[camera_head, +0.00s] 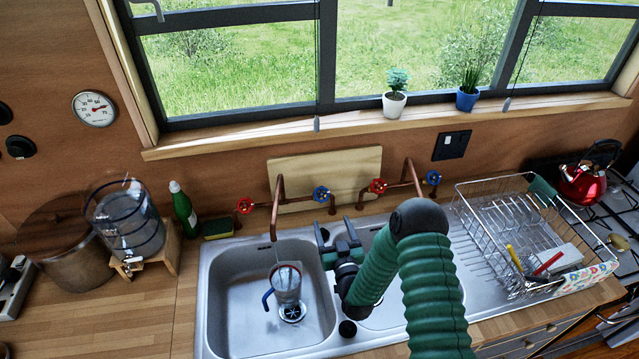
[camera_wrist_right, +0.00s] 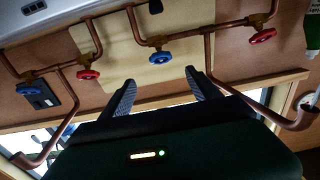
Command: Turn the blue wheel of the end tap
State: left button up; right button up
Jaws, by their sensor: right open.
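Two copper taps stand behind the sink, each with a red and a blue wheel. The left tap's blue wheel (camera_head: 321,194) is just beyond my right gripper (camera_head: 334,228); the right tap's blue wheel (camera_head: 433,177) is at the far right end of the row. In the right wrist view, which looks upside down, the left tap's blue wheel (camera_wrist_right: 161,57) lines up with the gap between my open, empty fingers (camera_wrist_right: 160,78), apart from them. The other blue wheel (camera_wrist_right: 27,88) is at the left there. My left gripper is not in view.
Red wheels (camera_head: 245,205) (camera_head: 378,185) sit beside the blue ones. A wooden board (camera_head: 340,165) leans behind the pipes. A jug (camera_head: 286,285) stands in the sink basin (camera_head: 235,270). A dish rack (camera_head: 480,235) is at the right, a green bottle (camera_head: 183,210) at the left.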

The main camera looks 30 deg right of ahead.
aim_at(322, 191)
jog(key=p+x, duration=0.2)
jog(key=x, duration=1.4)
jog(key=shift+w+p, duration=0.35)
jog(key=shift+w, duration=0.05)
jog(key=c, duration=1.3)
jog(key=shift+f+m+h+b, duration=0.25)
jog(key=shift+m+h+b, duration=0.2)
jog(key=shift+b, duration=0.2)
jog(key=shift+c, duration=0.2)
jog(key=shift+m+h+b, duration=0.25)
jog(key=shift+m+b, duration=0.15)
jog(key=shift+m, duration=0.15)
jog(key=shift+s+d+r+m+g+h, duration=0.2)
jog(key=shift+m+g+h, duration=0.2)
jog(key=shift+m+h, duration=0.15)
jog(key=o, duration=1.3)
jog(key=shift+o, duration=0.2)
